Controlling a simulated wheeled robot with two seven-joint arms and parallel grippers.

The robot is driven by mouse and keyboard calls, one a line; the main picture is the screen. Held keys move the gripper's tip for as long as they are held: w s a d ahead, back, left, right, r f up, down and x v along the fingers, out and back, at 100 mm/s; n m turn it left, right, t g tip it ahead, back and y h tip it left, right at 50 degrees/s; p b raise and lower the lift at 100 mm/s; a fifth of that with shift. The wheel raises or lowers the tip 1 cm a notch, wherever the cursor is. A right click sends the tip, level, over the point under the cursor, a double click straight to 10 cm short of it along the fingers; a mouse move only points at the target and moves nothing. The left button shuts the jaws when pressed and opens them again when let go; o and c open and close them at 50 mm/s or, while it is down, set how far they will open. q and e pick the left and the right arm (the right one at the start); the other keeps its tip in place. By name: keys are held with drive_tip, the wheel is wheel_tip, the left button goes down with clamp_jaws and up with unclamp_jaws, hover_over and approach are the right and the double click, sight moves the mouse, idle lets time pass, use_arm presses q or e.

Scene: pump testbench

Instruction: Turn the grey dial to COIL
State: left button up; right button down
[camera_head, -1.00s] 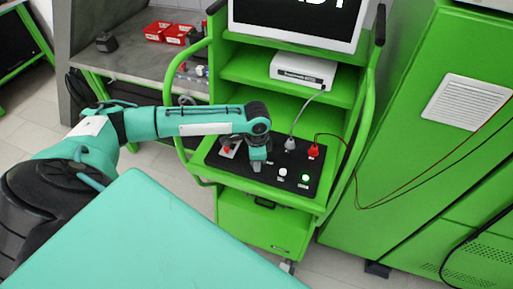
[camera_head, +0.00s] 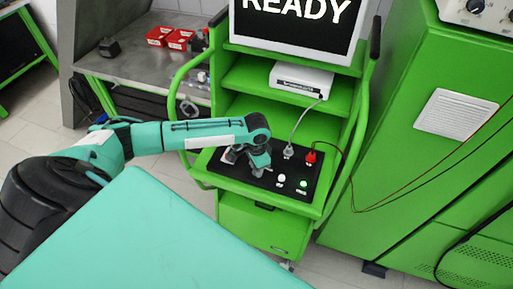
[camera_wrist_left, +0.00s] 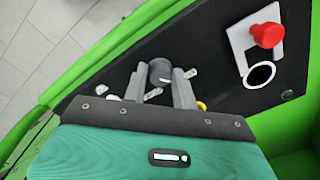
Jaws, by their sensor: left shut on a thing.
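The dark grey dial (camera_wrist_left: 160,72) is a round knob with a pale mark on the black panel of the green cart. In the left wrist view it sits between the two grey fingers of my left gripper (camera_wrist_left: 160,85), which is shut on it. Small white labels (camera_wrist_left: 190,72) lie around the dial, too small to read. In the head view my left gripper (camera_head: 259,170) is down at the black panel (camera_head: 318,176) and tilted; the dial is hidden by it there. My right gripper is not in view.
A red mushroom button (camera_wrist_left: 266,35) stands near the dial. A white button (camera_head: 281,178), a lit green button (camera_head: 303,184), a grey plug (camera_head: 288,152) and a red plug (camera_head: 311,157) with cables are on the panel. The screen (camera_head: 295,20) reads READY.

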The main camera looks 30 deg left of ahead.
use_arm(q)
drive_tip(key=o, duration=1)
drive_tip(key=shift+c, duration=0.2)
drive_tip(key=shift+r, duration=0.1)
drive_tip(key=shift+w+r, duration=0.1)
drive_tip(key=shift+r, duration=0.2)
wheel_tip(320, 180, up, 13)
drive_tip(key=b, duration=0.4)
drive_tip(key=shift+b, duration=0.3)
drive_tip(key=shift+f, duration=0.1)
